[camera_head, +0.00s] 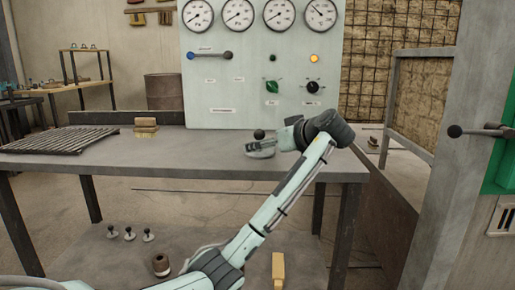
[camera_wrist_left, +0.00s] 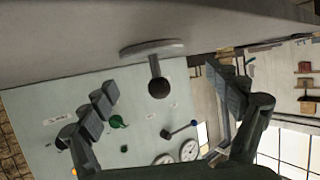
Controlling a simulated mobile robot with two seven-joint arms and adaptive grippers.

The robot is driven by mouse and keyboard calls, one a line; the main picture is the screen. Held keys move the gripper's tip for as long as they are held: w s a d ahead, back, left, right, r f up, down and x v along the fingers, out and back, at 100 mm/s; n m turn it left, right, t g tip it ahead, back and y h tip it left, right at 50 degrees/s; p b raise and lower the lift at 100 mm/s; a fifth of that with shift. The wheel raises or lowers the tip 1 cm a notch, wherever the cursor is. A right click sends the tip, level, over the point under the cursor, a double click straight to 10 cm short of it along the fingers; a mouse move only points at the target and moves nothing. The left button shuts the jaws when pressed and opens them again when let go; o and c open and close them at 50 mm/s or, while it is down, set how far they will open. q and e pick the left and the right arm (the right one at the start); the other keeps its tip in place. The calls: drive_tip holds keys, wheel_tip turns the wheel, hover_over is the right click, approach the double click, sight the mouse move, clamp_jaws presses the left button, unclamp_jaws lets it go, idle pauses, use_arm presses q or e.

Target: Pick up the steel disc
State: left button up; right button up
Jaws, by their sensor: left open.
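The steel disc (camera_head: 262,154) lies flat on the grey workbench (camera_head: 205,160), in front of the gauge panel. A short stem with a dark ball knob (camera_head: 259,134) rises from it. My left gripper (camera_head: 272,144) reaches in from the right at the disc, partly covering it. In the left wrist view, which is upside down, the disc (camera_wrist_left: 145,47) and knob (camera_wrist_left: 159,88) show between the two spread fingers, with clear space on both sides. The left gripper is open and holds nothing. My right gripper is in neither view.
The panel (camera_head: 225,90) with gauges, a lever and knobs stands behind the bench. A black grate (camera_head: 55,140) and a small stacked block (camera_head: 146,127) lie on the bench's left side. The bench between block and disc is clear. A grey post stands at the right.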

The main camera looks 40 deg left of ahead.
use_arm(q)
drive_tip(key=x, duration=0.5)
drive_tip(key=shift+w+a+f, duration=0.1)
drive_tip(key=shift+w+f, duration=0.1)
drive_tip(key=shift+w, duration=0.25)
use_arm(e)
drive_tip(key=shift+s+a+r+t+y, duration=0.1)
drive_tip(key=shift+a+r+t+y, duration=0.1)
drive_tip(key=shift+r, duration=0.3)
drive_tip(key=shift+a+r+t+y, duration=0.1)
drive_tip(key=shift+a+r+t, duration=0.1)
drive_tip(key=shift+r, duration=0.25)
use_arm(q)
drive_tip(key=shift+s+f, duration=0.1)
clamp_jaws()
